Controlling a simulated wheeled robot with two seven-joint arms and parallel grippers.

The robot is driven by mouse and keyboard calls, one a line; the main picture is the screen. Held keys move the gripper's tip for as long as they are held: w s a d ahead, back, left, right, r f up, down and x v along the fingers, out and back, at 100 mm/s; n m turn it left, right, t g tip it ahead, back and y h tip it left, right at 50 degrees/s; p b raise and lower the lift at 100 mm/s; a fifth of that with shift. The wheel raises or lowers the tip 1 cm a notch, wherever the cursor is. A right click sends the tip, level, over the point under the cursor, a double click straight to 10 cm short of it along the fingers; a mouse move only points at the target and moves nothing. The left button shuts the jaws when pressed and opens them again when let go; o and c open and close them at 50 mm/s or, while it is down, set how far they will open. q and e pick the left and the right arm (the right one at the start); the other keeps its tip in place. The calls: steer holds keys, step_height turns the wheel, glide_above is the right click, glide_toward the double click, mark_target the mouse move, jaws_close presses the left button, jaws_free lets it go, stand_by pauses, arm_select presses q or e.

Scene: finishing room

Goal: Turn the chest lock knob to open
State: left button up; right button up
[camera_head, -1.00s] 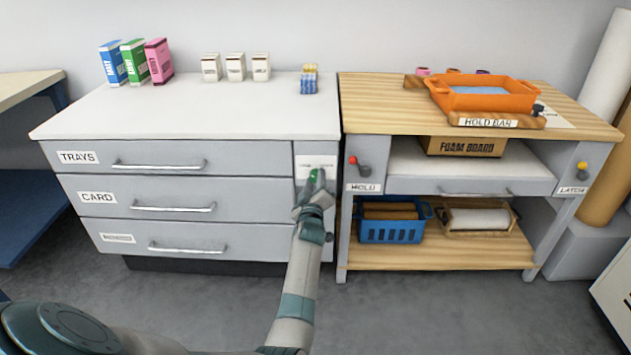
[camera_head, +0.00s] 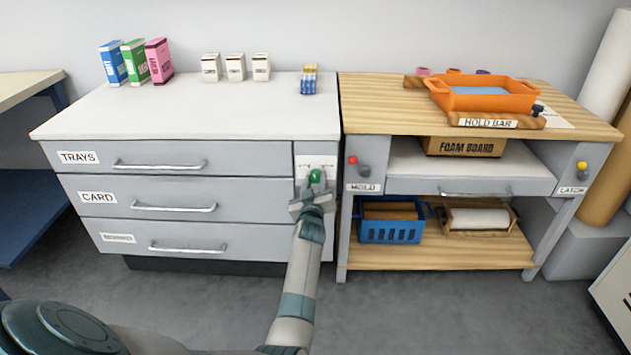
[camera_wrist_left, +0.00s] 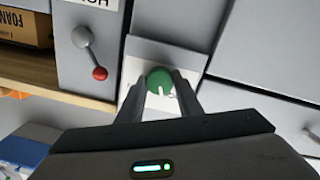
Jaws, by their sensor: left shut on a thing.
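The chest (camera_head: 220,150) is a grey three-drawer unit with a white top. Its green lock knob (camera_head: 316,176) sits on a pale plate (camera_head: 316,162) on the narrow panel right of the drawers. In the left wrist view the knob (camera_wrist_left: 160,81) shows a white pointer mark. My left gripper (camera_head: 314,188) is at the knob, its two fingers (camera_wrist_left: 157,100) on either side of it, shut on it. Lettering on the plate is too small to read. My right gripper is not in view.
A wooden bench (camera_head: 380,115) stands to the right, with a red-and-grey lever (camera_head: 358,166) near the knob. Drawer handles (camera_head: 160,165) stick out on the left. An orange tray (camera_head: 485,97) sits on the bench. The floor in front is clear.

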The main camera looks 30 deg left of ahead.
arm_select(q)
steer(key=m, duration=0.5)
steer(key=shift+m, duration=0.3)
steer(key=m, duration=0.5)
steer(key=shift+m+g, duration=0.3)
steer(key=shift+m, duration=0.1)
steer(key=shift+m+b, duration=0.3)
steer(key=shift+m, duration=0.4)
steer(key=shift+y, duration=0.4)
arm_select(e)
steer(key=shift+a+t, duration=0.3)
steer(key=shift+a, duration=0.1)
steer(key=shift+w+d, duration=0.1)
arm_select(q)
steer(key=o, duration=1)
steer(key=shift+o, duration=0.2)
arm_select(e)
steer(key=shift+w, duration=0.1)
